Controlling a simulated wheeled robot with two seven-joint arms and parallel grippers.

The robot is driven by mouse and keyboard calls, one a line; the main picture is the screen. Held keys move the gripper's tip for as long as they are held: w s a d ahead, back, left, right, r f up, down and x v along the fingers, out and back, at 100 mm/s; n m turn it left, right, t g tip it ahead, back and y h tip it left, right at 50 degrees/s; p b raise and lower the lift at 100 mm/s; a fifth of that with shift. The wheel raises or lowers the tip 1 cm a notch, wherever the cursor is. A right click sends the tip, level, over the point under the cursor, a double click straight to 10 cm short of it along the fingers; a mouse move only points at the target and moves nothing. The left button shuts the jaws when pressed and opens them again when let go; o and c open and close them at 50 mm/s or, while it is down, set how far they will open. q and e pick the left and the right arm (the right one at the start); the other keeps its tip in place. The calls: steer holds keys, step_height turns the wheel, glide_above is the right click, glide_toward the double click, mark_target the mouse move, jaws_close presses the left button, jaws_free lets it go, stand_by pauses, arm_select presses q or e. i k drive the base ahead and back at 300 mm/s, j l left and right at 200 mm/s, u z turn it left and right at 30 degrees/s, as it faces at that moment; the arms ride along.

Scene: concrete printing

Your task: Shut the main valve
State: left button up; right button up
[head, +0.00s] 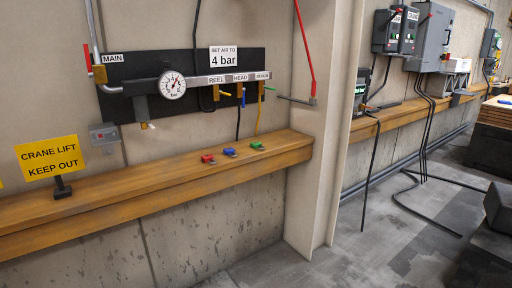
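The main valve (99,74) is a brass-coloured body on the grey pipe at the upper left, beside a white MAIN label (112,58). Its red lever (87,57) points upright, roughly in line with the pipe (93,25) coming down from above. The pipe bends below the valve and runs right into the air manifold. A round pressure gauge (172,85) sits on the manifold; its reading is too small to tell. Neither of my grippers is in view.
A wooden ledge (150,185) runs below the manifold, with a yellow CRANE LIFT KEEP OUT sign (50,158) at left. Red (208,159), blue (229,152) and green (257,146) small parts lie on it. A concrete pillar (325,130) juts out right of the manifold.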

mark_target(85, 46)
steer(key=z, duration=0.25)
steer(key=j+z, duration=0.4)
steer(key=j, duration=0.25)
steer(key=j+z, duration=0.45)
steer(key=j, duration=0.85)
steer(key=k+j+z, duration=0.1)
steer(key=j, duration=0.55)
steer(key=k+j, duration=0.15)
steer(key=j, duration=0.5)
steer(key=z, duration=0.05)
